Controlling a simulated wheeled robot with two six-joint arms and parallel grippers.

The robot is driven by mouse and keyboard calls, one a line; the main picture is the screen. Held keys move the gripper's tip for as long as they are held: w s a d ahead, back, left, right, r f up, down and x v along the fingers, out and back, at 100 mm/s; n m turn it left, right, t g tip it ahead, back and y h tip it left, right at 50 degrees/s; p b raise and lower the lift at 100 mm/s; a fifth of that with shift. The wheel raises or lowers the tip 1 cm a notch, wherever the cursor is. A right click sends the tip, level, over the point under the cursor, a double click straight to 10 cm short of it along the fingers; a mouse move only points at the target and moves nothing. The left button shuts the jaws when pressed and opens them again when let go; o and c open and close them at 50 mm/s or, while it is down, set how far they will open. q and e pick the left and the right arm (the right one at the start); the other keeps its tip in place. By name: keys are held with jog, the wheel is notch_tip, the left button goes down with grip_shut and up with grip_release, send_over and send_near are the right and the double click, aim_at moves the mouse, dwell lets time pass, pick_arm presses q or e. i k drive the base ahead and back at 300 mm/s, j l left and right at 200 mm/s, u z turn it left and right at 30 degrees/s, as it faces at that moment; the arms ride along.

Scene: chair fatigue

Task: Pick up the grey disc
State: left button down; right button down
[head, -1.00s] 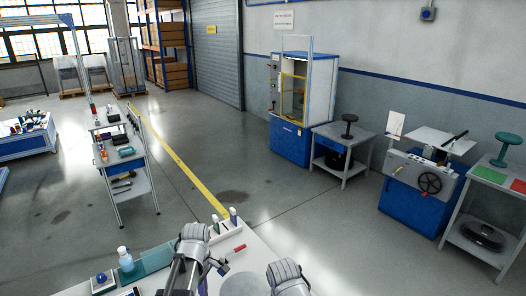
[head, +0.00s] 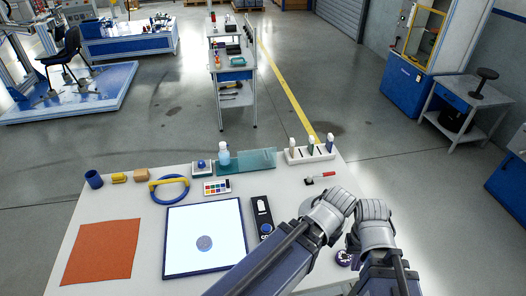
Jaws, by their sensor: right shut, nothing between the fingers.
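A small speckled grey disc (head: 204,243) lies flat on the white lit panel (head: 180,222) with a dark frame, on the table in front of me. A paler grey round surface (head: 308,206) shows partly behind my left gripper; most of it is hidden. My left gripper (head: 342,204) is over the table's right part, to the right of the small disc and apart from it. Its fingertips are not clear. My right gripper (head: 372,212) is shut and empty beside it, near the table's right edge.
An orange mat (head: 102,252) lies left of the panel. A blue ring with a yellow grip (head: 169,190), a colour card (head: 217,187) and a black device (head: 262,217) lie around the panel. A white rack (head: 310,154) and a red-handled tool (head: 321,177) are behind my grippers.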

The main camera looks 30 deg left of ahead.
aim_at(204, 242)
jog(key=u, duration=1.65)
jog(key=k+l+z, duration=0.25)
jog(key=k+z, duration=0.2)
jog(key=k+l+z, duration=0.4)
jog(key=k+l, duration=0.05)
